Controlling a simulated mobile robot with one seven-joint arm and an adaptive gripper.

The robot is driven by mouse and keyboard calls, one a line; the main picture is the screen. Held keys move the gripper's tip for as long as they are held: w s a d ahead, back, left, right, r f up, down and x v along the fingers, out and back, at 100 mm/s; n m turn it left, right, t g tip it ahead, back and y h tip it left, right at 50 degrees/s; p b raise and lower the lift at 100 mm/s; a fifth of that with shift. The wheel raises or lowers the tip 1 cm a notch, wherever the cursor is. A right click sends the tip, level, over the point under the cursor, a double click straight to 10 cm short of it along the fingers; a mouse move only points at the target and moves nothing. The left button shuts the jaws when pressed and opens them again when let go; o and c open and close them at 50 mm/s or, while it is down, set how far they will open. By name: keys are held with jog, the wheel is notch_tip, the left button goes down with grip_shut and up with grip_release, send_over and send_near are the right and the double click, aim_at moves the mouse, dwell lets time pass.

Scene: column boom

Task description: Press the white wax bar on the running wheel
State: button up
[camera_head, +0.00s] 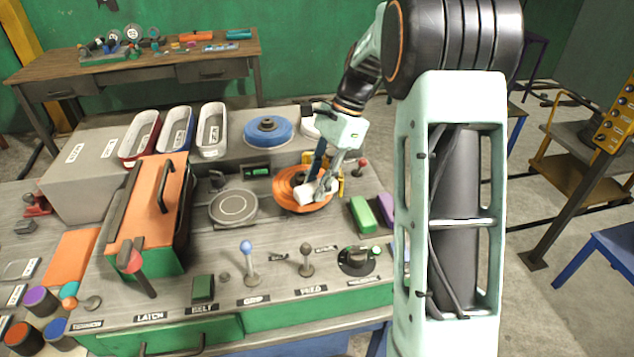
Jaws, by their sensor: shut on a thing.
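My gripper (321,183) is over the orange wheel on the machine's top and is shut on a white bar. The white wax bar (305,193) lies tilted in the fingers, over the orange wheel (290,205). It overlaps the wheel's face in this view; I cannot tell if it touches. I cannot tell from one picture whether the wheel is turning. Part of the wheel is hidden by the gripper and bar.
A green bar (362,213) and a purple bar (385,206) lie right of the wheel. A grey disc (233,206) is left of it, a blue wheel (268,131) behind. Levers, including a blue-knobbed one (247,248), stand in front. An orange-lidded box (150,205) stands left.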

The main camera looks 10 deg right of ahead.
jog(key=shift+f, duration=0.5)
dwell(2.3)
jog(key=shift+r+p, duration=2.95)
jog(key=shift+r, duration=1.15)
jog(key=shift+f, duration=0.1)
